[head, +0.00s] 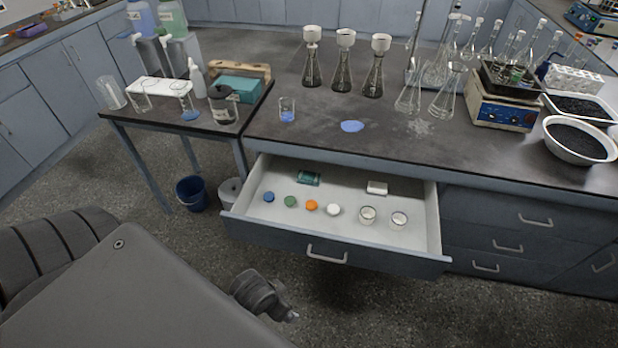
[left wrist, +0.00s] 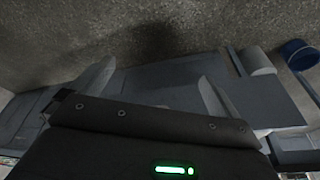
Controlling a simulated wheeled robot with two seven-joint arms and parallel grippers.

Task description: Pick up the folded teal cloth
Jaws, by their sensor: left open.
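A dark grey part of my arm shows low in the head view, in front of the drawer and away from both teal things. My right gripper is not in view.
The open drawer (head: 285,238) holds several coloured caps, small jars and a white block. A dark canister (head: 222,104), a wash bottle (head: 198,80) and glass beakers stand near the teal block. A blue bucket (head: 192,193) is on the floor. Flasks with funnels stand on the bench.

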